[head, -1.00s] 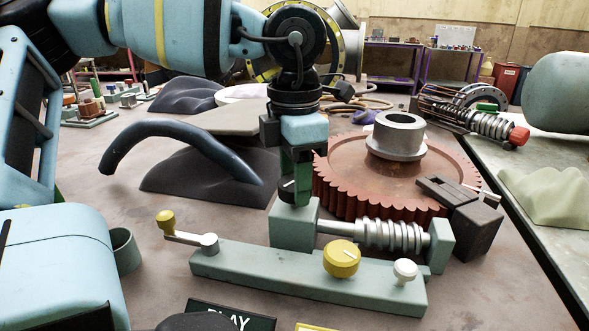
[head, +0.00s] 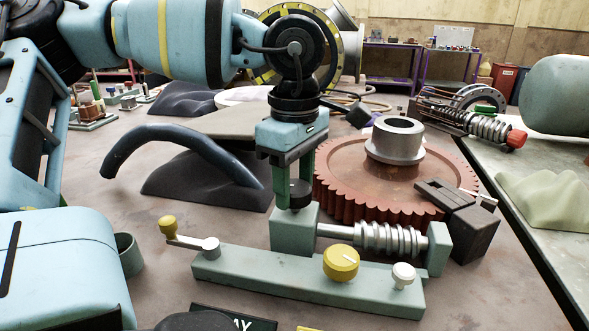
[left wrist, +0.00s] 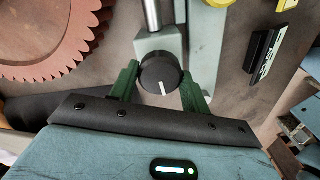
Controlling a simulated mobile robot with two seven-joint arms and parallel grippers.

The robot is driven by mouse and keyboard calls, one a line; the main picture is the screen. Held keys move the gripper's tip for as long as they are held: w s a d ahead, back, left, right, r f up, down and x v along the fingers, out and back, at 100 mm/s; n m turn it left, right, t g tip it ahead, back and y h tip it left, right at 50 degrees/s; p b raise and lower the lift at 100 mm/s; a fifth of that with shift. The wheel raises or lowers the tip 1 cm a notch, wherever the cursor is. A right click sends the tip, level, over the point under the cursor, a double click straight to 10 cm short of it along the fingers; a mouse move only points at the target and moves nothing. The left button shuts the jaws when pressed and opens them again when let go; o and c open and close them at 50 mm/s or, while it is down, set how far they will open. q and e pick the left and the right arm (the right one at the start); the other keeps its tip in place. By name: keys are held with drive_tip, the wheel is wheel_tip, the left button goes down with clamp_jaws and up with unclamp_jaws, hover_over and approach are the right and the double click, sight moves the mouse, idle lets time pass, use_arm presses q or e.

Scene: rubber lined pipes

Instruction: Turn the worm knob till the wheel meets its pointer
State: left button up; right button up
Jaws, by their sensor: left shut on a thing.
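The worm knob (head: 300,193) is a dark round knob on the green end block of the worm shaft (head: 390,238). It also shows in the left wrist view (left wrist: 160,74), with a white mark on its face. My left gripper (head: 294,192) points down from above, its green fingers shut on the knob's sides. The red toothed wheel (head: 345,180) with a grey hub lies behind the worm. A dark block with a thin light pointer (head: 478,193) stands at the wheel's right edge. I cannot make out a mark on the wheel. My right gripper is out of view.
A green base bar (head: 290,282) in front carries a yellow dial (head: 341,262), a white knob (head: 403,274) and a yellow-tipped crank (head: 168,226). A bent dark hose (head: 180,135) lies to the left. Another worm assembly (head: 480,125) stands at the back right.

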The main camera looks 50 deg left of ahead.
use_arm(q)
drive_tip(key=m, duration=0.4)
drive_tip(key=shift+m, duration=0.3)
drive_tip(key=m+p, duration=0.1)
drive_tip(key=m, duration=0.3)
drive_tip(key=shift+m, duration=0.3)
drive_tip(key=m, duration=0.8)
drive_tip(key=shift+m+p, duration=0.3)
drive_tip(key=shift+m, duration=0.1)
drive_tip(key=shift+w+m, duration=0.1)
drive_tip(key=shift+m, duration=0.3)
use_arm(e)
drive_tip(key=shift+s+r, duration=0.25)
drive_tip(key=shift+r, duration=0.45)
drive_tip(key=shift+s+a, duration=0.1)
use_arm(q)
drive_tip(key=o, duration=1)
